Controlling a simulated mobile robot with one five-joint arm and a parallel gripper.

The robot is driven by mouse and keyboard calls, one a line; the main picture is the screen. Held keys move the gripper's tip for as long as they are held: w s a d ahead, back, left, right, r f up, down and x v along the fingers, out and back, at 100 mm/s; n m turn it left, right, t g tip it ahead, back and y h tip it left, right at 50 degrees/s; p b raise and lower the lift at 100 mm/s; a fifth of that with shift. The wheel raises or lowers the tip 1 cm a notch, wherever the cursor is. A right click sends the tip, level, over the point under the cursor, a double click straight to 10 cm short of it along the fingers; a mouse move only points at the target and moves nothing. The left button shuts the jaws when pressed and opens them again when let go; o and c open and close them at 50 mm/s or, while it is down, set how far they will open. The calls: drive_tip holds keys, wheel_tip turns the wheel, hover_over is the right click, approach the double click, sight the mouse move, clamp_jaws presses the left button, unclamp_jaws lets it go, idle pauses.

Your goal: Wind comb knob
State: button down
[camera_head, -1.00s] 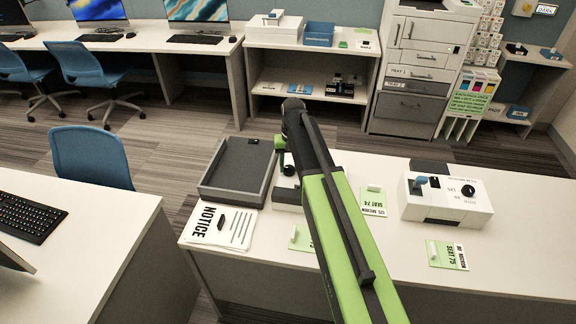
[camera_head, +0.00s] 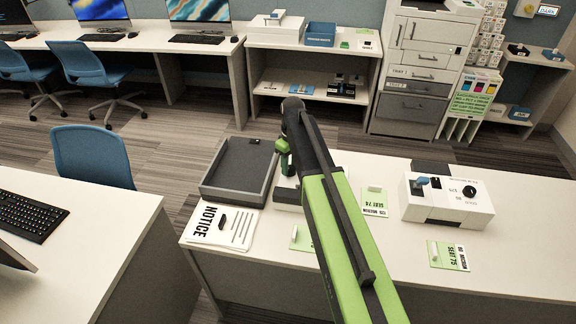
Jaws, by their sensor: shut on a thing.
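My gripper (camera_head: 285,162) is at the left end of a white device (camera_head: 287,187), which my arm largely covers. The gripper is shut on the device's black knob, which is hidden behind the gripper. A second white device (camera_head: 420,206) stands to the right on the same counter, with a blue piece (camera_head: 422,181) on top and its own black knob (camera_head: 470,191). My gripper is well away from that one.
A dark grey tray (camera_head: 222,198) lies left of the gripper, close by. A NOTICE sheet (camera_head: 205,232) with a small black object is in front of it. Green-and-white cards (camera_head: 374,203) lie on the counter (camera_head: 390,255). Its front middle is mostly clear.

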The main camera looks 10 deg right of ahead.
sight(291, 166)
drive_tip(key=shift+w, duration=0.15)
idle(0.3)
drive_tip(key=c, duration=0.9)
unclamp_jaws()
drive_tip(key=shift+f, duration=0.1)
drive_tip(key=shift+r+p, duration=0.35)
drive_tip(key=shift+r, duration=0.05)
drive_tip(key=r+p, duration=1.6)
drive_tip(key=shift+w+d+r+p, duration=0.2)
drive_tip(key=shift+d+r+p, duration=0.15)
